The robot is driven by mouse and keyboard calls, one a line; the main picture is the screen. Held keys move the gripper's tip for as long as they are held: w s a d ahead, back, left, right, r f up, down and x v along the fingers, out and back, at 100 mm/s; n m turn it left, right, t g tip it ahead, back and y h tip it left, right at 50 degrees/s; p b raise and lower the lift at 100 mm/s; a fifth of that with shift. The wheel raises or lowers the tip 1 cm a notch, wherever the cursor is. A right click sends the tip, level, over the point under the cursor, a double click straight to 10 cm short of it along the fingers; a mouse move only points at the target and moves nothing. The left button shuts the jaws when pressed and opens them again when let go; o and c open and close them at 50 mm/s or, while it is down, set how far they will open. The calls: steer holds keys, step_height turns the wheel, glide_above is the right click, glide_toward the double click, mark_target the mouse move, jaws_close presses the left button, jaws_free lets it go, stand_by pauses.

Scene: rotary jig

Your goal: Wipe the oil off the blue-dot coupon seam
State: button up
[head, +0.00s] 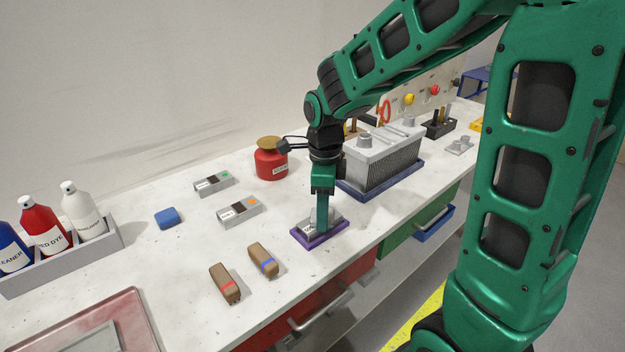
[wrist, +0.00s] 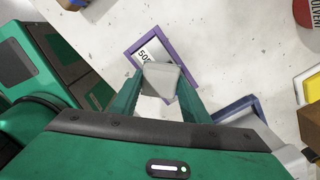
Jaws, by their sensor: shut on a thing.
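My gripper (head: 322,226) points down over a purple tray (head: 301,241) near the bench's front edge. In the wrist view (wrist: 162,95) its fingers close on a grey block (wrist: 161,78) inside or just above the purple tray (wrist: 131,52). A white label starting with "50" shows beside the block; its rest is hidden. I see no blue dot. A blue pad (head: 168,217) lies to the left. Oil cannot be made out.
Two brown blocks lie left of the tray, one with a red band (head: 225,284), one with a blue band (head: 263,260). A red can (head: 271,163) stands behind. A finned grey unit (head: 382,160) is close on the right. A bottle rack (head: 72,257) stands far left.

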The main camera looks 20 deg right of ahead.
steer(key=shift+s+d, duration=0.2)
steer(key=shift+s, duration=0.2)
steer(key=shift+s+d+r, duration=0.15)
steer(key=shift+s+r, duration=0.05)
steer(key=r, duration=0.7)
steer(key=shift+w+a, duration=0.15)
steer(key=shift+a, duration=0.05)
steer(key=shift+r, duration=0.4)
